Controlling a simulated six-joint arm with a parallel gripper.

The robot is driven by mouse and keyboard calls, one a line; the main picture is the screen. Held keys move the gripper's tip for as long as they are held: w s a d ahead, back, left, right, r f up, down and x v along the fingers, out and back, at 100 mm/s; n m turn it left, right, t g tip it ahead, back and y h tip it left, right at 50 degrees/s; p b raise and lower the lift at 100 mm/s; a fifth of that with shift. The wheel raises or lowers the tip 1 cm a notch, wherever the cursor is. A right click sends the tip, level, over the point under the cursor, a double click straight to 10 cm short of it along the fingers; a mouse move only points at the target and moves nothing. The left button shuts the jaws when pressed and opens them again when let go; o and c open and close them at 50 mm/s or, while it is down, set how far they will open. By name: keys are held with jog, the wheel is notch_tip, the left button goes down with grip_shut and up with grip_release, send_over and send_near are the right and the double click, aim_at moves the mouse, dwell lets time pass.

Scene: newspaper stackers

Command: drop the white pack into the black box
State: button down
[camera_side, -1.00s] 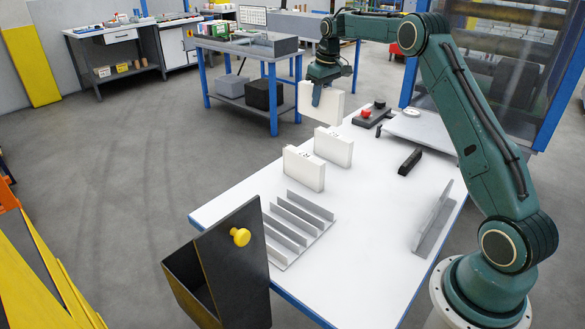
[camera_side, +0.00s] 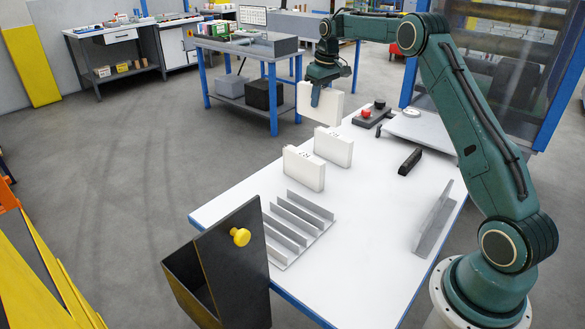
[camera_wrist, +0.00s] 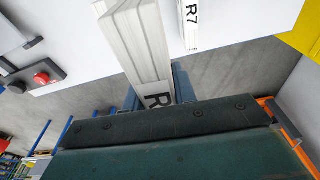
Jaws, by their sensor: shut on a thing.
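My gripper (camera_side: 322,92) is shut on a white pack (camera_side: 333,107) near the far edge of the white table. The held pack hangs upright in the side view; I cannot tell how far it is above the table. In the wrist view the held pack (camera_wrist: 136,45) shows its layered edge and part of a printed label. Two more white packs stand upright on the table, a farther one (camera_side: 333,149) and a nearer one (camera_side: 304,171). The black box (camera_side: 186,283) with a yellow knob (camera_side: 240,236) is at the table's near left end, open at the top.
A grey slotted rack (camera_side: 290,232) lies between the packs and the black box. A grey angled rail (camera_side: 433,222) stands at the right. A control box with a red button (camera_side: 367,113) and a black object (camera_side: 410,162) lie farther back. The table's middle is clear.

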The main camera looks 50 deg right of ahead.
jog(key=w+a+f+n, duration=0.2)
jog(key=a+f, duration=0.1)
jog(key=a, duration=1)
jog(key=w+a+f+n, duration=0.1)
jog(key=a+f+n, duration=0.15)
jog(key=a, duration=0.95)
jog(key=s+a+f+n, duration=0.2)
jog(key=s+a+f, duration=0.1)
jog(key=a, duration=0.8)
jog(key=s+a+f+n+y, duration=0.1)
jog(key=s+a+f, duration=0.3)
jog(key=a, duration=0.8)
jog(key=shift+s+n, duration=0.75)
jog(key=shift+s, duration=0.35)
jog(key=shift+a+f, duration=0.1)
jog(key=shift+f, duration=0.15)
jog(key=shift+f, duration=2.8)
jog(key=c, duration=1)
grip_release()
jog(key=shift+c, duration=0.2)
